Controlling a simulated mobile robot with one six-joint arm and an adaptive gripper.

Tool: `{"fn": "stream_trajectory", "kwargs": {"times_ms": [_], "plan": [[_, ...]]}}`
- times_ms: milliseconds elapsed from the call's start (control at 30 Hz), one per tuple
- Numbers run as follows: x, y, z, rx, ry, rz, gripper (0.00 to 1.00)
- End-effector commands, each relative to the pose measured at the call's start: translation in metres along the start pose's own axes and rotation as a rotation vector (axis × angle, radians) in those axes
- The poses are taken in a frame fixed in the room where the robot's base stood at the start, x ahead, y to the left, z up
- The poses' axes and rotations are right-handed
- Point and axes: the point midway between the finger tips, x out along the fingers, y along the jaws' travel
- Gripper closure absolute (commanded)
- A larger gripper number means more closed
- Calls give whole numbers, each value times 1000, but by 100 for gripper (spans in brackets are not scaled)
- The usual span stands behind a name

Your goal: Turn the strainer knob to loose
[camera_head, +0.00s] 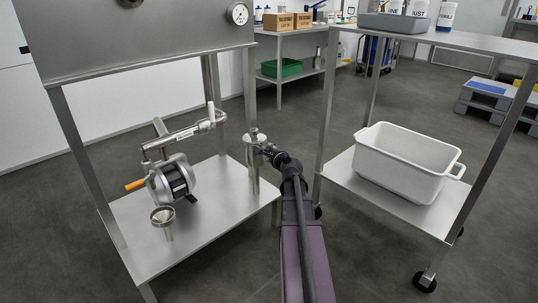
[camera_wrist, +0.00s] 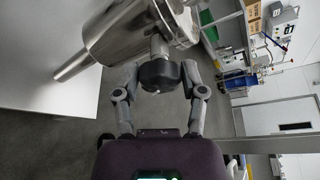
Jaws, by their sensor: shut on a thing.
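The strainer (camera_wrist: 125,30) is a shiny steel cylinder at the upper left of the wrist view. A short steel neck joins it to a dark round knob (camera_wrist: 160,75) that faces my gripper (camera_wrist: 161,82). My two fingers reach to either side of the knob and are shut on it. In the head view the strainer (camera_head: 254,160) stands upright at the right edge of the lower steel shelf. There my gripper (camera_head: 272,153) meets its right side near the top, and the knob is mostly hidden. I cannot make out any marking of the knob's setting.
A steel pump (camera_head: 172,182) with an orange handle stands left on the shelf (camera_head: 205,240), with a small funnel-like cup (camera_head: 163,217) before it. A table leg (camera_head: 326,110) rises close to my arm's right. A white tub (camera_head: 408,163) sits on the right-hand lower shelf.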

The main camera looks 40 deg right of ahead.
Motion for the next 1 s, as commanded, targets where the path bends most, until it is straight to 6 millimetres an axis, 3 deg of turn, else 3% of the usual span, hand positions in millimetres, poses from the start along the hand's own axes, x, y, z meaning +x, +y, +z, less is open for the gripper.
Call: {"fn": "stream_trajectory", "kwargs": {"times_ms": [333,867,900,1000], "plan": [[1,1,0,-130,-2,-51,94],[1,0,1,-153,-2,-60,94],[1,0,1,-153,-2,-60,40],[1,0,0,-152,-2,-61,13]]}}
